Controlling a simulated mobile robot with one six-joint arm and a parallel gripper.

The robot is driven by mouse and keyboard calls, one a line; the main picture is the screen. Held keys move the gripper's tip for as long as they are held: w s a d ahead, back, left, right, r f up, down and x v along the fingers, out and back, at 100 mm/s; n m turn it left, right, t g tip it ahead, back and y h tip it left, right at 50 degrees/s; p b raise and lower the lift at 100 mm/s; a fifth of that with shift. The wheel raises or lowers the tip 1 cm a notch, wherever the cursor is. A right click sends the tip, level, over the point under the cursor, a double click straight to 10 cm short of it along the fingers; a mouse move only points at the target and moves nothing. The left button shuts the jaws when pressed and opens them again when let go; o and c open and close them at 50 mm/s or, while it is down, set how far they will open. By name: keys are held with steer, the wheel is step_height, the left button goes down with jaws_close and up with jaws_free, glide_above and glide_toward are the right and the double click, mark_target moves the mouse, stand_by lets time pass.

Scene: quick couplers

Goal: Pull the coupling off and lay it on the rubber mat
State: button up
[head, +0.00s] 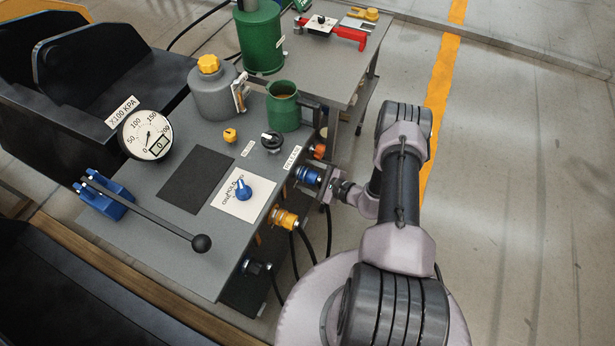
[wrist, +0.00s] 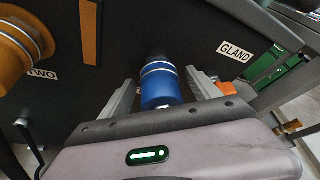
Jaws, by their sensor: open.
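A blue coupling (head: 308,175) with metal rings sits on the side face of the grey bench. It also shows in the middle of the wrist view (wrist: 161,86), pointing out toward my gripper. My gripper (head: 325,182) is open at the coupling. In the wrist view its fingers (wrist: 160,92) stand left and right of the coupling, with gaps visible. The black rubber mat (head: 196,179) lies flat and bare on the bench top. Which coupling the task means cannot be told for certain.
The bench top also holds a pressure gauge (head: 146,135), a lever pump (head: 104,200), a blue knob (head: 241,190) on a white card, a grey bottle (head: 212,92) and a green mug (head: 283,108).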

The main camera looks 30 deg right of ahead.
jaws_close()
steer(key=c, duration=0.9)
jaws_free()
jaws_close()
steer(key=shift+s+d, duration=0.65)
steer(key=shift+s, duration=0.2)
steer(key=shift+s+d, duration=0.65)
steer(key=shift+s, duration=0.15)
steer(key=shift+s+d, duration=0.65)
steer(key=shift+s, duration=0.15)
steer(key=shift+s+d, duration=0.6)
steer(key=shift+s, duration=0.2)
